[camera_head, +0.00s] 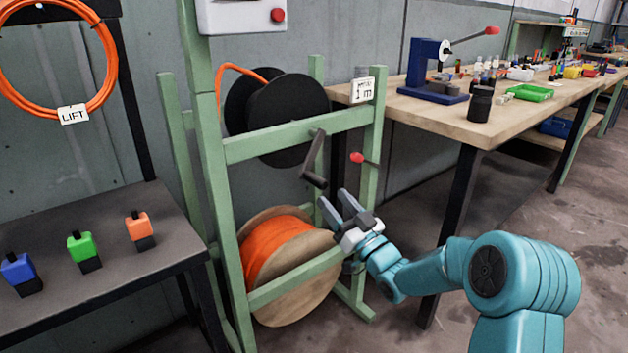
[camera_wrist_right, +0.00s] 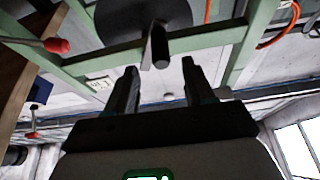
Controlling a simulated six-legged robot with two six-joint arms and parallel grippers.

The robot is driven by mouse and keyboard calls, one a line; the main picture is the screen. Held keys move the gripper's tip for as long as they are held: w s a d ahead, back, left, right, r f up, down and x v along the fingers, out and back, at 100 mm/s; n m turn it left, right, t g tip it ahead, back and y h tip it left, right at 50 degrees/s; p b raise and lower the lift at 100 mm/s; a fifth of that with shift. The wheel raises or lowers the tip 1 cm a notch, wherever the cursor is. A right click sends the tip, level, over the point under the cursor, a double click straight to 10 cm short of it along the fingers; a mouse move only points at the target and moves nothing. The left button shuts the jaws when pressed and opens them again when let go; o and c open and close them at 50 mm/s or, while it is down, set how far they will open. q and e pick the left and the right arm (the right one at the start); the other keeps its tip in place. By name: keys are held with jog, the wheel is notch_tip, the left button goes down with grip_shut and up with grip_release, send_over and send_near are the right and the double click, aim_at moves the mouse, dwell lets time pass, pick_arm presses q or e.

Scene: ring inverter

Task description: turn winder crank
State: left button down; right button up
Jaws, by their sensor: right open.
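The winder crank (camera_head: 314,160) is a dark arm with a dark handle at its lower end, on the front of the black reel (camera_head: 287,115) in a green frame. My right gripper (camera_head: 334,203) is open and empty just below the crank handle, with its fingers pointing up towards it. In the right wrist view the crank handle (camera_wrist_right: 159,47) stands beyond the gap between the open fingertips (camera_wrist_right: 160,75), apart from them. My left gripper is in neither view.
An orange cable spool (camera_head: 270,250) sits low in the green frame (camera_head: 290,135). A red-knobbed lever (camera_head: 358,157) sticks out right of the crank. A wooden bench (camera_head: 470,125) stands to the right, and a dark table (camera_head: 95,240) with coloured blocks to the left.

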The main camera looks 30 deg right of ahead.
aim_at(310, 173)
jog(key=x, duration=0.8)
jog(key=shift+w+a+r+b, duration=0.1)
jog(key=shift+w+r+b, duration=0.1)
jog(key=shift+w+b, duration=0.2)
grip_shut()
